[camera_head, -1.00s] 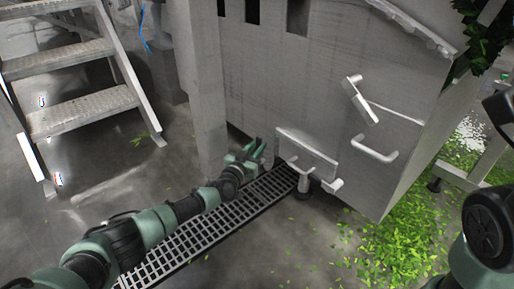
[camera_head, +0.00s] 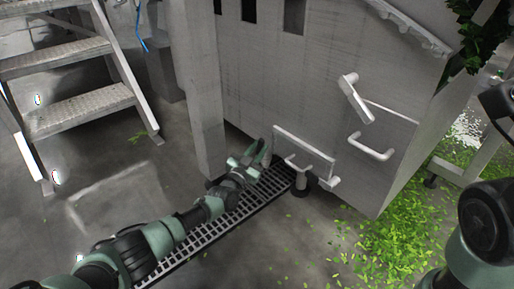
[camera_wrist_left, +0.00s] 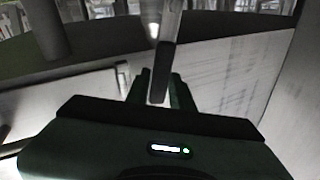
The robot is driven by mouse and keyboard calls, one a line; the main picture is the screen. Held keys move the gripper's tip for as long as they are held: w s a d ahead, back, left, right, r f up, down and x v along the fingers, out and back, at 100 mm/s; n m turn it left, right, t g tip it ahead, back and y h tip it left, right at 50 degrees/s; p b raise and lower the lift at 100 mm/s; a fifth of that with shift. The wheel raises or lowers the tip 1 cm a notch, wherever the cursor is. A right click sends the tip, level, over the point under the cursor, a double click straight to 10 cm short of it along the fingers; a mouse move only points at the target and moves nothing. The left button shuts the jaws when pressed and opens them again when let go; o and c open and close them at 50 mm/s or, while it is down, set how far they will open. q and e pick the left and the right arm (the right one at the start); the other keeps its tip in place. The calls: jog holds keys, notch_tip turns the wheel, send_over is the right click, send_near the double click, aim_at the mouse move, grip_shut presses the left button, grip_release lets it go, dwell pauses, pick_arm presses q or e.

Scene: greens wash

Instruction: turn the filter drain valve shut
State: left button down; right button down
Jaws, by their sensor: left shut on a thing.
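My left gripper (camera_head: 256,157) is low beside the grey machine, between its leg and a low flap with white handles. In the left wrist view its two dark fingers (camera_wrist_left: 160,92) are shut on a grey, bar-like lever (camera_wrist_left: 168,55). It appears to be the filter drain valve's handle. The lever comes down from the top of that view, and its lower end lies between the fingers. The valve body and pipe cannot be made out in either view. My right gripper is not in view; only part of my right arm shows at the right edge.
A floor drain grate (camera_head: 215,228) runs under my left forearm. The machine's leg (camera_head: 203,120) and low flap (camera_head: 303,150) stand close on either side of the gripper. Metal steps (camera_head: 75,70) are at left. Scattered leaves (camera_head: 400,230) cover the floor at right.

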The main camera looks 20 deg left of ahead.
pick_arm(q)
jog(key=shift+d+f, duration=0.15)
jog(key=c, duration=1.3)
grip_release()
jog(key=shift+o, duration=0.2)
jog(key=shift+s, duration=0.2)
jog(key=p+v, duration=0.6)
jog(key=v, duration=0.1)
jog(key=shift+s, duration=0.25)
